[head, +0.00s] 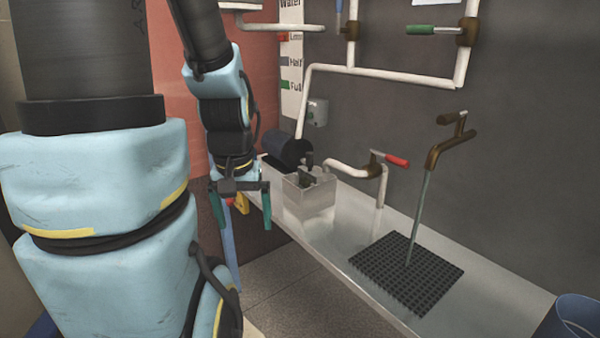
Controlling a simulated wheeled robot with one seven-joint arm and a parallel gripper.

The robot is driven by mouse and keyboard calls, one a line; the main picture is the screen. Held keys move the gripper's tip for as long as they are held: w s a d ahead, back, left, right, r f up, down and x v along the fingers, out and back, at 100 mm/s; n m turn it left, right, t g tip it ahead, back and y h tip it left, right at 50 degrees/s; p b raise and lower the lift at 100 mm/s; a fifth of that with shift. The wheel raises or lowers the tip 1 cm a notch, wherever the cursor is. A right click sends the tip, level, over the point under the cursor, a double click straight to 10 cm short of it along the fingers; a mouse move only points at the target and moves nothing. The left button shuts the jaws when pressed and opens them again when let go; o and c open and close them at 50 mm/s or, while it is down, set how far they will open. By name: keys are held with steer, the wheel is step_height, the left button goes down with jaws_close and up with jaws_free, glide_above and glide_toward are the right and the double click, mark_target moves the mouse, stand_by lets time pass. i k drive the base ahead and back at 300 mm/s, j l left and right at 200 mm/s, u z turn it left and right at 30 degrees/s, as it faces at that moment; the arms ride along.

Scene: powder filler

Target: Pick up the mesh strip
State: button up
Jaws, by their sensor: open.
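A black mesh piece (407,274), a flat grid with many small holes, lies on the pale metal counter (335,240) at the right. It is the only clearly mesh-like thing I see, and I cannot tell for sure that it is the strip. A thin tap spout (424,205) comes down over its middle. My gripper (243,219) hangs at the counter's left edge, fingers pointing down. Its teal fingers are spread wide with nothing held between them. It is well to the left of the mesh piece and apart from it.
A metal box (309,197) with dark parts on top stands on the counter right of my gripper. A blue container (572,318) is at lower right. Bare counter lies between box and mesh.

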mark_target(308, 176)
steer(key=i+j, duration=0.25)
steer(key=i, duration=0.25)
steer(key=i+j+u, duration=0.1)
steer(key=i, duration=0.35)
steer(key=j, duration=0.1)
